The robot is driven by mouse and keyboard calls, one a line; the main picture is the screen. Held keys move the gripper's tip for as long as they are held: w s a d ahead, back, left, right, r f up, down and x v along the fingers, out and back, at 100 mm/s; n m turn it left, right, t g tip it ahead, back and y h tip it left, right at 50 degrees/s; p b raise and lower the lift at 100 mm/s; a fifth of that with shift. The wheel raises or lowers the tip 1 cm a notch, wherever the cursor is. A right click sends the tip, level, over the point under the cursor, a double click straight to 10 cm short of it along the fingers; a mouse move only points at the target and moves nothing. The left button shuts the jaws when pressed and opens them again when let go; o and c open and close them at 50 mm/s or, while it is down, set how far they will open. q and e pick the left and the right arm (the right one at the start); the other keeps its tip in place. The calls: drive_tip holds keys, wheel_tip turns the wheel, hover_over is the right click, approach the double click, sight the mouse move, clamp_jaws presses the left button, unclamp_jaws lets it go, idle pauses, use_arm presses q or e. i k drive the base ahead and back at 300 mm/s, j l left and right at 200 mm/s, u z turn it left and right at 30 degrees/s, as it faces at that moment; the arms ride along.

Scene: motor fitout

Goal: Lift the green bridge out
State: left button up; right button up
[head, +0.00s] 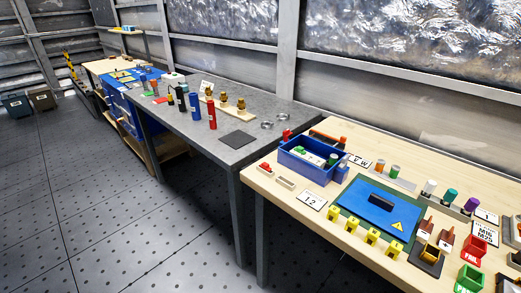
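No part that I can clearly make out as a green bridge shows in the head view. Small green pieces lie in the open blue bin (297,161) on the wooden bench, with white and other coloured parts; they are too small to tell apart. A blue cover (362,207) with a dark handle (382,202) and a yellow warning triangle lies flat on a green-edged base in front of the bin. Whatever is under the cover is hidden. Neither of my grippers is in view.
Yellow numbered blocks (372,236) line the cover's front edge. Coloured cylinders (449,196) stand in a rack behind it. A red bin (472,251) and a green bin (468,278) sit at the right. A grey table (248,150) with bottles stands left, with open floor in front.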

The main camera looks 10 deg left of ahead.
sight(298, 149)
drive_tip(key=i+j+z, duration=0.9)
drive_tip(key=j+z, duration=0.15)
drive_tip(key=j, duration=0.25)
